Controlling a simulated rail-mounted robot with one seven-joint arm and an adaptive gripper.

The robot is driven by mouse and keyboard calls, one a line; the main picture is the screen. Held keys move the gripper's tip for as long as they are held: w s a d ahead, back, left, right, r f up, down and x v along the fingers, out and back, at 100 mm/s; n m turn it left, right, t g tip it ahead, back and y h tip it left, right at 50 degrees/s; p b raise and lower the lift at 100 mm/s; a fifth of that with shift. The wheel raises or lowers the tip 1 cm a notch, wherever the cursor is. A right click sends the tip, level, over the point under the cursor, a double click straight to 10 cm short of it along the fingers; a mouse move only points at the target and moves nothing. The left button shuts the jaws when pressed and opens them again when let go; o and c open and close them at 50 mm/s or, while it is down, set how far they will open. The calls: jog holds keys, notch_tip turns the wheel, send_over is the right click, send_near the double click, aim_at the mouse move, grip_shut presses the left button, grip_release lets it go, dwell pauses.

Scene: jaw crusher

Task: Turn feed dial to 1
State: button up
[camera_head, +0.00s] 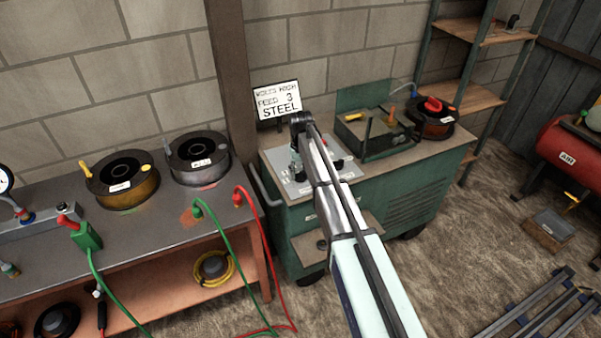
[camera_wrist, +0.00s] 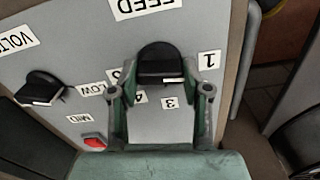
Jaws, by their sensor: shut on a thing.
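The feed dial (camera_wrist: 160,60) is a black knob on the grey panel (camera_wrist: 75,55). In the wrist view the panel's lettering is upside down. The dial's white mark is at its lower edge, facing the label 3 (camera_wrist: 170,103). The label 1 (camera_wrist: 209,60) is to the right of the dial. My gripper (camera_wrist: 160,90) has one finger on each side of the dial and is shut on it. In the head view my arm reaches down over the panel (camera_head: 288,155) and hides most of the dial. The sign (camera_head: 278,101) reads feed 3, volts high, steel.
A second black knob (camera_wrist: 40,87), by the volts label (camera_wrist: 16,42), and a red switch (camera_wrist: 95,142) are left of my gripper in the wrist view. The green cart (camera_head: 425,190) carries the panel, an open green box (camera_head: 385,143) and a wire spool (camera_head: 434,124).

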aim_at(301, 172)
dwell(0.4)
jog(key=o, duration=1.2)
jog(key=shift+c, duration=0.2)
notch_tip(301, 172, up, 12)
